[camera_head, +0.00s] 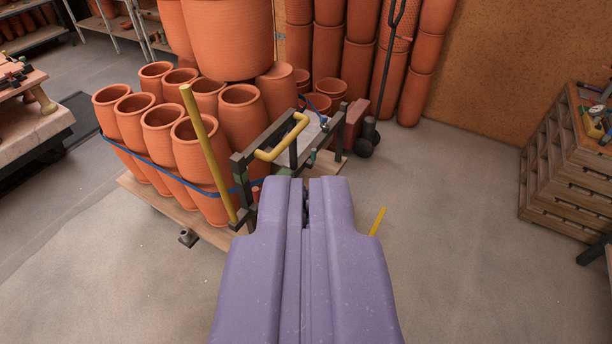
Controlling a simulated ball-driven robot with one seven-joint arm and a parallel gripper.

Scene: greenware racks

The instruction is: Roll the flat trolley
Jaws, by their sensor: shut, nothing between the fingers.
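The flat trolley (158,198) has a wooden bed loaded with several terracotta pots (196,155), held by a blue strap (150,161). A dark frame with a yellow handle (283,143) stands at its near right end, and a yellow pole (208,150) leans up beside it. A caster (187,237) shows under the near edge. My purple gripper (306,190) is shut and empty; in the picture its tips lie just below the handle frame. I cannot tell whether they touch it. My gripper hides part of the trolley's right end.
Tall stacks of pots (361,78) and a dark-wheeled hand truck (370,132) stand at the back wall. A yellow strip (377,221) shows right of my gripper. Floor at right is mostly clear.

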